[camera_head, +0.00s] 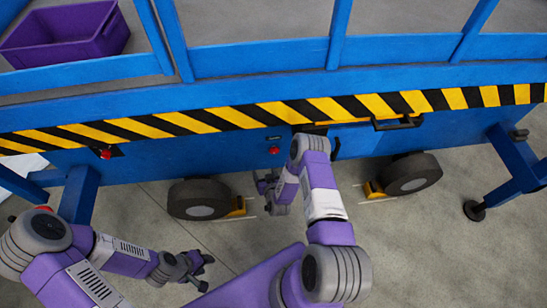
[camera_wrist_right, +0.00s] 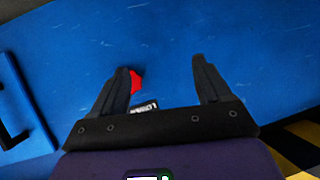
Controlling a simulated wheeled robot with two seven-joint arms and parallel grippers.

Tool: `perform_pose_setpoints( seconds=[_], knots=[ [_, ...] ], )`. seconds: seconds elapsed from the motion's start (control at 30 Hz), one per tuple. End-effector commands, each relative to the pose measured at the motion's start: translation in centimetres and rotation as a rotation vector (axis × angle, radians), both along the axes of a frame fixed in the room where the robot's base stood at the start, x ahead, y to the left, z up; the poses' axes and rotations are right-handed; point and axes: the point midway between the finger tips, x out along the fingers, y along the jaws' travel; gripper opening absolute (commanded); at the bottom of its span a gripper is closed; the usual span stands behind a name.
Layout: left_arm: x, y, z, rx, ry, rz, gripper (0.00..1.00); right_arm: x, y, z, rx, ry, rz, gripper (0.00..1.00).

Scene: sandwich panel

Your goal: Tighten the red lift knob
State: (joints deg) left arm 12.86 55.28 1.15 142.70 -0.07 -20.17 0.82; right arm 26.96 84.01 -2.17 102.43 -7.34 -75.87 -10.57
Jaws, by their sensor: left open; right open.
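A small red knob (camera_head: 274,150) sits on the blue panel (camera_head: 220,158) below a small dark label. Another red knob (camera_head: 106,153) is on a black patch further left; I cannot tell from the pictures alone which is the lift knob. My right gripper (camera_head: 264,184) is open in front of the panel, just below the middle knob. In the right wrist view, its open fingers (camera_wrist_right: 168,72) face the panel, and a red knob (camera_wrist_right: 137,80) shows partly hidden behind the left finger, beside a small label (camera_wrist_right: 143,106). My left gripper (camera_head: 203,262) is open and empty, low over the floor.
A yellow-black striped rail (camera_head: 330,107) runs above the panel. A black handle (camera_head: 398,123) is at the right. Two wheels (camera_head: 198,200) (camera_head: 410,175) stand below the panel. A purple crate (camera_head: 65,36) is at the upper left. Grey floor lies open in front.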

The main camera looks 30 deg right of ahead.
Motion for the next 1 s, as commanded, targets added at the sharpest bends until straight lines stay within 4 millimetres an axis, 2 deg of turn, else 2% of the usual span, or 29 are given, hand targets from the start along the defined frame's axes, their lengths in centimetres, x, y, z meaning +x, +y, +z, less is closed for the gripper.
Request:
perform_pose_setpoints(
  seconds=[0.03, 0.1, 0.2, 0.33, 0.43, 0.8, 1.0],
  knots=[
    [0.0, 0.0, -0.8, 0.000, 0.000, 0.000, 0.43, 0.4, -1.5, -1.1, -0.057, -0.080, -0.035, 0.77],
    [0.0, 0.0, -1.3, 0.000, 0.000, 0.000, 0.43, 0.7, -3.3, -1.2, -0.135, -0.189, -0.074, 0.77],
    [0.0, 0.0, -1.7, 0.000, 0.000, 0.000, 0.43, 0.7, -5.0, -1.0, -0.217, -0.301, -0.117, 0.77],
    [0.0, 0.0, -2.0, 0.000, 0.000, 0.000, 0.43, 0.5, -6.0, -0.7, -0.276, -0.378, -0.146, 0.77],
    [0.0, 0.0, -2.3, 0.000, -0.001, 0.000, 0.43, 1.1, -6.5, -0.6, -0.290, -0.398, -0.152, 0.77],
    [0.0, 0.0, -4.4, 0.000, 0.000, 0.001, 0.43, 6.1, -8.6, -0.6, -0.289, -0.397, -0.152, 0.77],
    [0.0, 0.0, -4.8, 0.000, 0.000, 0.000, 0.43, 7.3, -9.1, -0.5, -0.287, -0.395, -0.151, 0.77]
  ],
)
